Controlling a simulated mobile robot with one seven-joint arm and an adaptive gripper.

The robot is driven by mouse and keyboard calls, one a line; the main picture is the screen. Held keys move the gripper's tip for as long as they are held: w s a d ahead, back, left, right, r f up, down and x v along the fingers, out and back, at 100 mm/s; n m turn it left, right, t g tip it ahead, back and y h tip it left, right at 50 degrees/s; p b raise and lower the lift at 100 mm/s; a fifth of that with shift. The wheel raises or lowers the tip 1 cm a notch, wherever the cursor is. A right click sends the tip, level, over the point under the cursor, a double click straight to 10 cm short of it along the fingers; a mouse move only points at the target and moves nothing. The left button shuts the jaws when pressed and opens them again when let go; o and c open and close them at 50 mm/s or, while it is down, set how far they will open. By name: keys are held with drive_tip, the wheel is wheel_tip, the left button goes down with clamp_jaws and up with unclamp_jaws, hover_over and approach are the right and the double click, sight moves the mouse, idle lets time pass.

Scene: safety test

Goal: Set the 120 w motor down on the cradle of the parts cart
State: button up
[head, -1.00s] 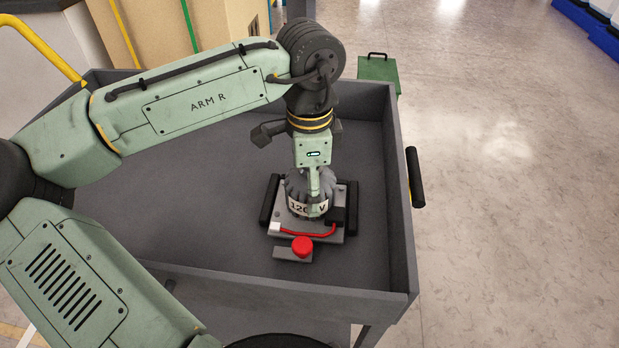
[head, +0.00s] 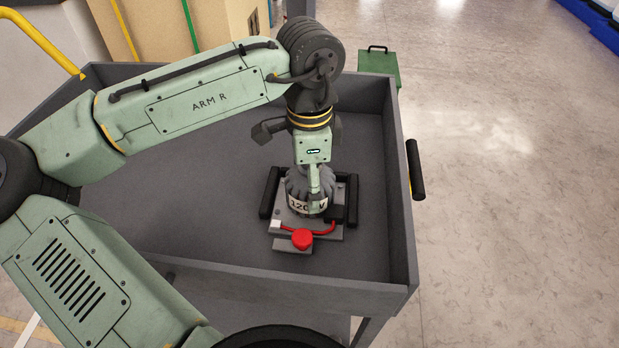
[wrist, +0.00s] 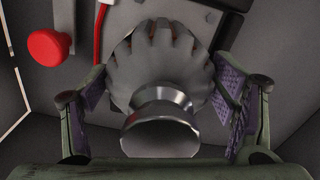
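The 120 w motor (head: 300,203) is a grey finned body with a white label, partly covered by a finger; only "120" is clear on it. It is upright over the cradle (head: 285,232), a grey plate between two black side bars in the cart. I cannot tell whether its underside touches the plate. My gripper (head: 313,190) points down over the motor. In the wrist view, the purple-padded fingers of my gripper (wrist: 161,95) close on both sides of the motor fins (wrist: 130,85), and its shiny neck faces the camera.
A red mushroom button (head: 302,239) and a red cable (head: 324,232) sit at the cradle's front. The parts cart (head: 400,200) has raised grey walls around a mostly clear floor. A green box (head: 378,68) stands beyond its far right corner. A black handle (head: 415,170) sticks out at right.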

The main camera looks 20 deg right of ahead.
drive_tip(key=o, duration=0.3)
drive_tip(key=shift+f, duration=0.15)
wheel_tip(320, 180, up, 12)
wheel_tip(320, 180, up, 7)
drive_tip(key=p, duration=0.8)
idle(0.6)
idle(0.6)
